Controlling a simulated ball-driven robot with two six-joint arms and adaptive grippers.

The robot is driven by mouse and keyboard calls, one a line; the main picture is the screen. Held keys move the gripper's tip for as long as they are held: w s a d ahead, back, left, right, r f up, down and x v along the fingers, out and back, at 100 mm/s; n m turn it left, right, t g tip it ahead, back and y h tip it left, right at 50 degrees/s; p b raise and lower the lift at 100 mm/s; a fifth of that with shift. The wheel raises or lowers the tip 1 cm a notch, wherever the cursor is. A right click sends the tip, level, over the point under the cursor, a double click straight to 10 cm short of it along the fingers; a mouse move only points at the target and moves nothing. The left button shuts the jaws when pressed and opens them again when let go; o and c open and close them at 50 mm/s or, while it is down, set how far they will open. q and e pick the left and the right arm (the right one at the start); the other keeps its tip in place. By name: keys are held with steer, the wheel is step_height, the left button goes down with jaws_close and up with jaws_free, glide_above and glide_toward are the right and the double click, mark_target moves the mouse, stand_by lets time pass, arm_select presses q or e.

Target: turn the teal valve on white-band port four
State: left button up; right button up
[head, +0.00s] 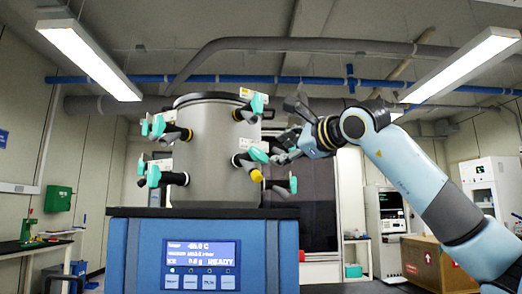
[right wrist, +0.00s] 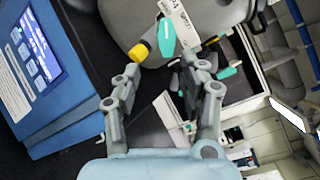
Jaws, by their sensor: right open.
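A grey steel drum (head: 222,150) carries several black side ports with teal valve handles. One teal valve (head: 258,155) sits on the drum's right side, with a yellow end (head: 256,176) below it and a white label beside it. My right gripper (head: 286,130) is open and empty just right of this valve. In the right wrist view a teal handle (right wrist: 167,36) and a yellow end (right wrist: 138,52) lie just beyond my open fingertips (right wrist: 162,72), apparently untouched. The label's number and any white band are too small to read. My left gripper is not in view.
Another teal valve (head: 257,104) is above, and one (head: 293,185) is below right, close to my gripper. More valves (head: 157,126) are on the drum's left. The blue dryer base (head: 140,255) with a lit display (head: 202,252) stands below.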

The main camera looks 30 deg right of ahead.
mark_target(260, 154)
steer(key=w+p, duration=0.1)
steer(key=w, duration=0.2)
steer(key=w+p, duration=0.1)
steer(key=w, duration=0.2)
steer(key=w+r+p, duration=0.1)
steer(key=w+p, duration=0.1)
steer(key=w, duration=0.1)
steer(key=shift+w+d, duration=0.25)
steer(key=shift+w, duration=0.15)
steer(key=shift+w+f, duration=0.1)
steer(key=shift+w, duration=0.3)
jaws_close()
